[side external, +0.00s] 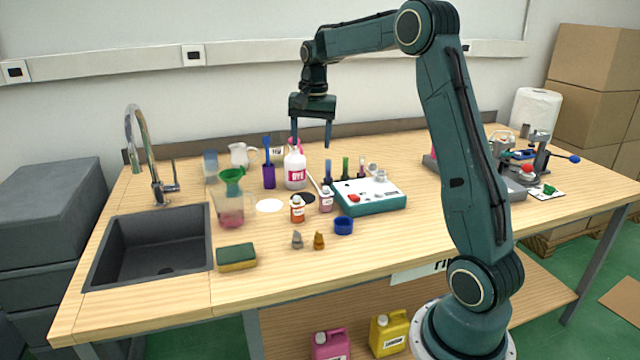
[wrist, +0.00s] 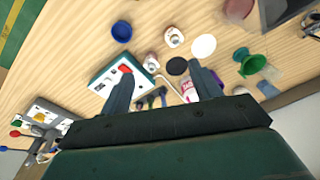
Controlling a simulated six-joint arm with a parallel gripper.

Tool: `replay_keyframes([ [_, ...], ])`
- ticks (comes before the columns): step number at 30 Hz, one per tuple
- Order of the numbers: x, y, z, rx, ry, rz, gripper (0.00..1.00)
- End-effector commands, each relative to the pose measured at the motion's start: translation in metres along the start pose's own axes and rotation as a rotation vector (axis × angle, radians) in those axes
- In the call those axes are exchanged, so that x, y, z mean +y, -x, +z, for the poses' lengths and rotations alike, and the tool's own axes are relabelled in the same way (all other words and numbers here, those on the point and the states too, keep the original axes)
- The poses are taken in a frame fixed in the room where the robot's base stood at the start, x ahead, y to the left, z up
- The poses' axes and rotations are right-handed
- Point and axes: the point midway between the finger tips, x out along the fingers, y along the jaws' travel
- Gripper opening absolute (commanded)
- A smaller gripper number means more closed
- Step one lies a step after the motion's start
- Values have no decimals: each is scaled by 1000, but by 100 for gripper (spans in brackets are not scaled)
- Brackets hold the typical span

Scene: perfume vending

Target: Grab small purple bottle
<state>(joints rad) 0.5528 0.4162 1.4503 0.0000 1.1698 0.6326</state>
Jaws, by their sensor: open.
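A small bottle with pale purple contents and a white label (side external: 326,200) stands upright on the table, just left of the teal-and-white device. In the wrist view the small purple bottle (wrist: 152,64) shows beyond my fingertips, between the device and a black disc. My gripper (side external: 312,146) is open and empty, pointing down, well above the table and behind the small bottle. In the wrist view my gripper (wrist: 163,78) shows its two fingers apart with nothing between them at their height.
The device (side external: 370,196) borders the right. A white DYE bottle (side external: 295,169) and slim coloured vials (side external: 346,168) stand behind.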

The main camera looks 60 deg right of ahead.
Motion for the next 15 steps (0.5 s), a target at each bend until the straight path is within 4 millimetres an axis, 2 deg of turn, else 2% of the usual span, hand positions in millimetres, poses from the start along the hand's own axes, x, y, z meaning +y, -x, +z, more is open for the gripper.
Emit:
replay_keyframes([
  [3,8,-25,-30,-23,-93,23,63],
  [9,24,-62,-71,-54,-231,55,63],
  [15,36,-84,-91,-72,-310,73,63],
])
